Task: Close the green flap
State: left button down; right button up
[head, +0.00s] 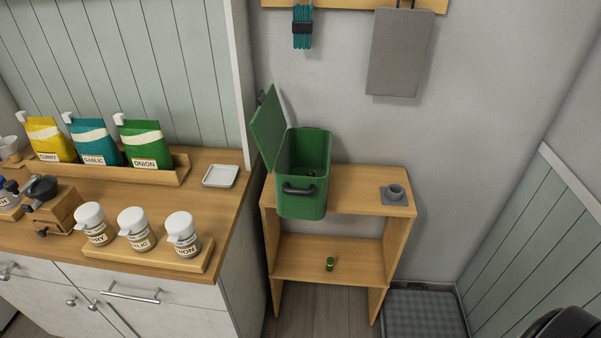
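The green flap (268,127) is the lid of a green bin (302,204). It stands open on the bin's left side, raised nearly upright and leaning a little left. The bin sits on the top of a wooden shelf stand, with a dark handle (299,189) on its front. Its top is open and a small dark thing shows inside, too small to tell. Neither of my grippers is in the head view.
A small grey cup on a grey square base (395,194) stands right of the bin on the wooden stand (348,203). A counter (150,195) with bags and white-capped jars is at the left. A grey board (399,52) hangs above. A grey tray (421,314) lies on the floor.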

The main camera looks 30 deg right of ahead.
aim_at(269, 125)
jog(key=j, duration=0.8)
jog(key=i+j, duration=0.15)
jog(key=j, duration=0.65)
